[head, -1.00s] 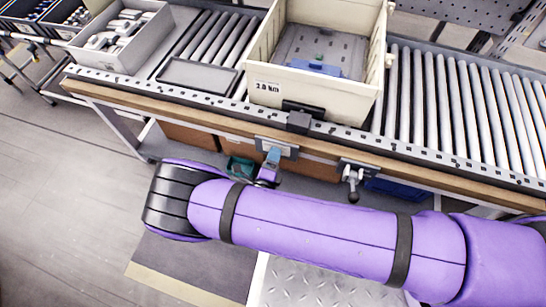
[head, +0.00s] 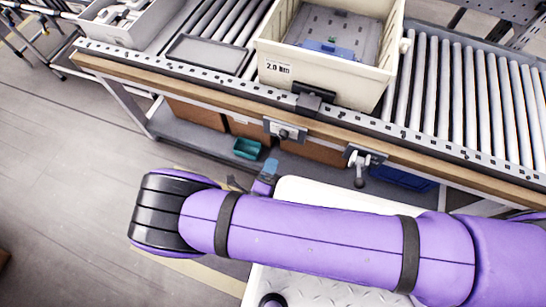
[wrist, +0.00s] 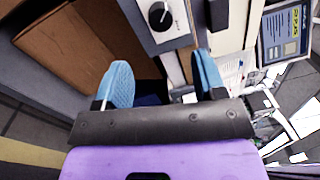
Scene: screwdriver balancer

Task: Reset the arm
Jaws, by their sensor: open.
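My purple arm (head: 320,240) stretches across the lower part of the head view. My gripper (head: 268,172) is at its far end, largely hidden behind the forearm, with a blue fingertip showing in front of the bench edge. In the wrist view my gripper (wrist: 162,80) has its two blue fingers spread wide apart, with nothing held between them. A grey plate with a dark knob (head: 284,133) is fixed on the bench front; it also shows beyond the fingers in the wrist view (wrist: 160,16). My fingertips appear apart from it in the head view.
A roller conveyor bench (head: 200,88) runs across the top, bearing a cream crate (head: 325,77) marked 2.0 and a grey tray (head: 205,53). A valve-like fitting (head: 360,163) sticks out of the bench front. A teal bin (head: 246,148) is on the lower shelf.

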